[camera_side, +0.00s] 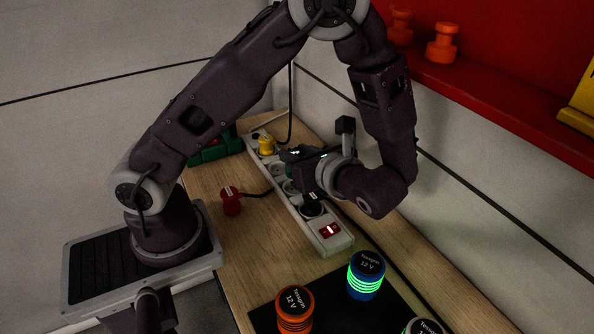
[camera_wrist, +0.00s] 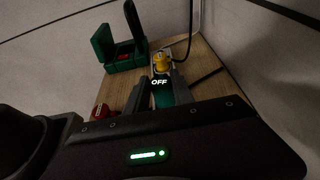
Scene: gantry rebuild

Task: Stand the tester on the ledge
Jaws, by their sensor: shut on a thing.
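My gripper (camera_side: 291,158) is over the far half of the power strip, its jaws pointing left in the side view. In the wrist view its two grey fingers (camera_wrist: 162,92) are shut on a dark teal thing, which I take to be the tester (camera_wrist: 160,97). A lit "OFF" shows at its top. In the side view only a little teal (camera_side: 298,151) shows at the jaws; the gripper hides the rest. I cannot tell whether the tester touches the strip. The red ledge (camera_side: 500,100) runs along the wall at upper right, well away from my gripper.
The white power strip (camera_side: 328,242) holds a yellow plug (camera_side: 266,145). A red plug (camera_side: 231,201) stands left of it. Orange pieces (camera_side: 441,44) and a yellow thing (camera_side: 582,100) are on the ledge. Canisters (camera_side: 366,275) stand in front. A green case (camera_wrist: 122,52) is at the back.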

